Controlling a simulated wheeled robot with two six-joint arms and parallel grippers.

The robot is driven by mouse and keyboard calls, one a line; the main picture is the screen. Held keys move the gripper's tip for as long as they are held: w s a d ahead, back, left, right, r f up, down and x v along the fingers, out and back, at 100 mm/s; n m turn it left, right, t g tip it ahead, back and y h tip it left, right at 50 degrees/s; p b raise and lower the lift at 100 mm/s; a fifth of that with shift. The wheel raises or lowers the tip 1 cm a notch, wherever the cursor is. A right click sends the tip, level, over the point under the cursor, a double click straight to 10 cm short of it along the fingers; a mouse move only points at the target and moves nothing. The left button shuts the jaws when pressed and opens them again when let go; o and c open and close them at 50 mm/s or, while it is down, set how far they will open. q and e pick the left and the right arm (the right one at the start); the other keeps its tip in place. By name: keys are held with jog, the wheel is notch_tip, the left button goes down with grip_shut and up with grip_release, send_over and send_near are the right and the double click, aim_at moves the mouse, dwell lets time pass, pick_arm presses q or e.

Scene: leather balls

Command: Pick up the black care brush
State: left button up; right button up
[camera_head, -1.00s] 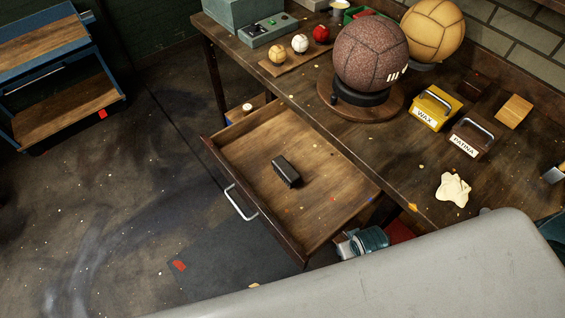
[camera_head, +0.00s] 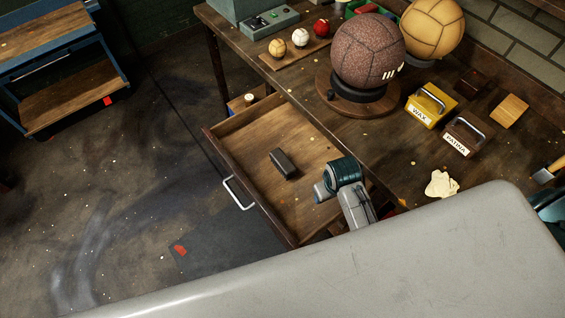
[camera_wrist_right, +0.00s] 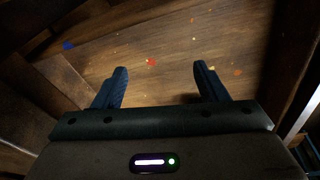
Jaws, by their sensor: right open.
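The black care brush (camera_head: 283,163), a small dark block, lies in the open wooden drawer (camera_head: 235,165), near its middle. It shows in the head view; I cannot make it out in the wrist view. My right arm reaches over the drawer's right part in the head view, to the right of the brush and apart from it; its fingers are not clear there. In the right wrist view my right gripper (camera_wrist_right: 162,84) is open, its two blue fingers wide apart with only speckled wood beyond them. My left gripper is not in view.
The workbench (camera_head: 400,165) holds a large dark leather ball (camera_head: 367,50) on a stand, a yellow ball (camera_head: 432,28), a yellow WAX box (camera_head: 430,106) and a PATINA box (camera_head: 463,138). The drawer has raised walls and a metal handle (camera_head: 238,192). Floor left of it is open.

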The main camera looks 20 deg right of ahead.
jog(key=w+a+r+n+g, duration=0.1)
jog(key=w+a, duration=0.4)
jog(key=w, duration=0.6)
notch_tip(320, 180, up, 4)
jog(key=f+n+g, duration=0.1)
send_over(283, 160)
jog(key=shift+d+r+y+p, duration=0.25)
jog(key=shift+y+p, duration=0.15)
jog(key=shift+p, duration=0.05)
notch_tip(283, 160, down, 6)
jog(key=shift+r+p, duration=0.25)
jog(key=shift+p, duration=0.25)
jog(key=shift+a+f, duration=0.1)
jog(key=shift+f, duration=0.15)
jog(key=shift+a+f+p, duration=0.2)
jog(key=shift+f+p, duration=0.55)
jog(key=shift+f, duration=1.6)
jog(key=shift+c, duration=0.5)
jog(key=c, duration=1)
